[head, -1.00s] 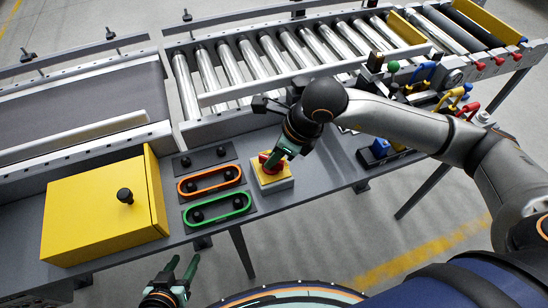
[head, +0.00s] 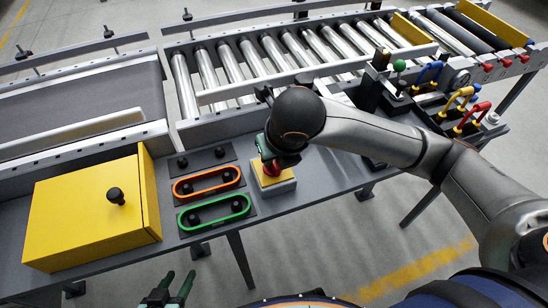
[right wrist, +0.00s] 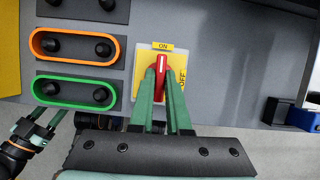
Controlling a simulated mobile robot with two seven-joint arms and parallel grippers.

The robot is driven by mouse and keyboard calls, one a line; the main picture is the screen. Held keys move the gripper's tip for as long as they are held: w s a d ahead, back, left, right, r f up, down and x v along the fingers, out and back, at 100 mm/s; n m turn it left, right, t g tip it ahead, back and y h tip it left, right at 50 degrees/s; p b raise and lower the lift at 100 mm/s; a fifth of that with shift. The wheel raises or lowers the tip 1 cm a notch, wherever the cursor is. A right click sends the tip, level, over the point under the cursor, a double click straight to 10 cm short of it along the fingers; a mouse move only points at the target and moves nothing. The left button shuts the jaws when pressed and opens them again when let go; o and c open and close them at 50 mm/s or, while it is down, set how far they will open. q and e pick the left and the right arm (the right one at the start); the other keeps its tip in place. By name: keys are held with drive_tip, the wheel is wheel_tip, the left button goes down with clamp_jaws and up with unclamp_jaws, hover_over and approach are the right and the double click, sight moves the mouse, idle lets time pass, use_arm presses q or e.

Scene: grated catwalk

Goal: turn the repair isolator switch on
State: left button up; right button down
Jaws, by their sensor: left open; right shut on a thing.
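The isolator switch is a red rotary handle (right wrist: 159,72) on a yellow plate (right wrist: 145,78) with a grey box below. In the right wrist view the handle stands vertical, its upper end towards the ON label (right wrist: 163,46); the OFF label (right wrist: 183,77) is to its right. My right gripper (right wrist: 161,76) is shut on the handle, one green finger on each side. In the head view my right wrist hides part of the handle (head: 272,169). My left gripper (head: 180,278) is open and empty, low in the head view, in front of the bench.
Left of the switch are an orange ring (head: 206,181) and a green ring (head: 214,212) around black knobs. A yellow cabinet (head: 85,212) stands further left. Levers with coloured handles (head: 467,110) stand at the right. A roller conveyor (head: 290,55) runs behind.

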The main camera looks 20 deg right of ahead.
drive_tip(key=shift+m, duration=0.3)
idle(0.4)
drive_tip(key=c, duration=0.9)
unclamp_jaws()
drive_tip(key=p+v, duration=0.2)
drive_tip(key=v, duration=0.4)
drive_tip(key=p+v, duration=0.2)
drive_tip(key=v, duration=0.4)
drive_tip(key=shift+a+r, duration=0.15)
drive_tip(key=shift+r, duration=0.15)
drive_tip(key=shift+s, duration=0.1)
